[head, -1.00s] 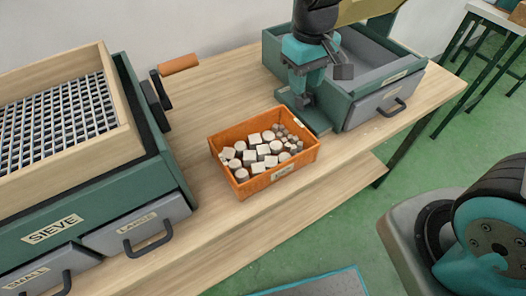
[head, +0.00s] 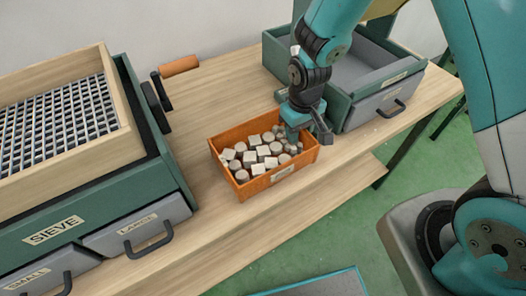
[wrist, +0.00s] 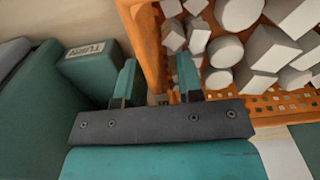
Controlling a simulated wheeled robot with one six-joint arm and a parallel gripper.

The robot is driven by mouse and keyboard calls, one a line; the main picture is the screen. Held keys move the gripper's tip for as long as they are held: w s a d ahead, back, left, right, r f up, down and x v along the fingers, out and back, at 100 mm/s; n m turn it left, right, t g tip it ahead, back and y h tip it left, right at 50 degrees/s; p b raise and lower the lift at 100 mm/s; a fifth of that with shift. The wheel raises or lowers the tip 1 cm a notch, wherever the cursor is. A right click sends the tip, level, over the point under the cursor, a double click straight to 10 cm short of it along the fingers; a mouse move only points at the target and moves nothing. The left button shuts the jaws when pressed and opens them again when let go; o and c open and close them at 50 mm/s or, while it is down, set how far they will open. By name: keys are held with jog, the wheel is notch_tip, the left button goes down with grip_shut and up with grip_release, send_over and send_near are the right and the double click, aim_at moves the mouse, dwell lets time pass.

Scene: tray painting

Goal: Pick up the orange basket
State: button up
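The orange basket (head: 237,190) sits upright on the wooden table and holds several pale grey blocks, cubes and cylinders. Its wall also shows in the wrist view (wrist: 150,50). My gripper (head: 292,135) is down at the basket's right end wall in the head view. In the wrist view my gripper (wrist: 157,82) has its two teal fingers apart, one outside the wall and one inside over the blocks. The wall runs between them, with a gap visible on the outer side. My arm hides part of the basket's far right corner in the head view.
A green sieve machine (head: 115,222) with a mesh tray (head: 60,110) and an orange-handled crank (head: 178,66) stands left of the basket. A green box with a grey drawer (head: 385,104) stands close on the right. Bare table (head: 215,235) lies in front of the basket.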

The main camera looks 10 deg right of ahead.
jog(key=shift+f, duration=0.1)
jog(key=shift+c, duration=0.5)
grip_shut()
